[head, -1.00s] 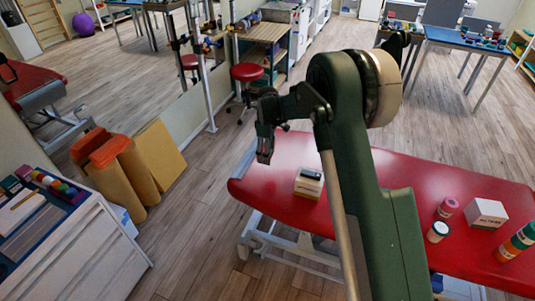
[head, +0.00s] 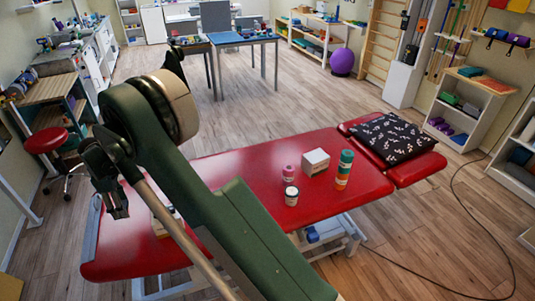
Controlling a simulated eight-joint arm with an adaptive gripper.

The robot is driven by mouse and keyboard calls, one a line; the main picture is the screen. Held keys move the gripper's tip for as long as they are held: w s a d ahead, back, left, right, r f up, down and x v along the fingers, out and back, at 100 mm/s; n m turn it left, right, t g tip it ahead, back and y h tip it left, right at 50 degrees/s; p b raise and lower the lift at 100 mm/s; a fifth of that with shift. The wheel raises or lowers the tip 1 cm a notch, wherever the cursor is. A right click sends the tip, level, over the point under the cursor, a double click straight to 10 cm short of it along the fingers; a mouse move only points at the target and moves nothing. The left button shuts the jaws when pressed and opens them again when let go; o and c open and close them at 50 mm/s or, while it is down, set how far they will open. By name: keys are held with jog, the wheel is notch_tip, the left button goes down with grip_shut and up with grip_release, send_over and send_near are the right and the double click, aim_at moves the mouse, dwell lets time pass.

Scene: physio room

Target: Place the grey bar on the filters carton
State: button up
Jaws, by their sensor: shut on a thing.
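My gripper (head: 118,207) hangs from the arm at the left, pointing down above the left end of the red couch. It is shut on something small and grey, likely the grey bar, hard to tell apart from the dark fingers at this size. A pale carton (head: 158,226) lies on the couch just right of and below the gripper in the picture, partly hidden by my arm. A second white carton (head: 315,162) stands farther right on the couch. I cannot read either label, so I cannot tell which is the filters carton.
A red stool (head: 45,141) stands at the left. Bare couch lies around the middle.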

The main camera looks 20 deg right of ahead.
jog(key=w+d+r+m, duration=0.25)
jog(key=w+d, duration=0.25)
jog(key=d, duration=1)
jog(key=w+d+r+m, duration=0.1)
jog(key=w+d+m, duration=0.25)
jog(key=d, duration=1.25)
jog(key=w+d+r+m, duration=0.15)
jog(key=w+d, duration=0.35)
jog(key=d, duration=1)
notch_tip(320, 180, up, 5)
jog(key=m+p, duration=0.2)
jog(key=m, duration=0.8)
send_over(316, 156)
jog(key=shift+w+d+f+n, duration=0.1)
jog(key=shift+d+f+n, duration=0.05)
jog(key=shift+d+n, duration=0.1)
jog(key=shift+a+f+b, duration=0.1)
jog(key=shift+f+b, duration=0.35)
jog(key=shift+f, duration=2.65)
jog(key=shift+f, duration=0.1)
jog(key=shift+f, duration=1.8)
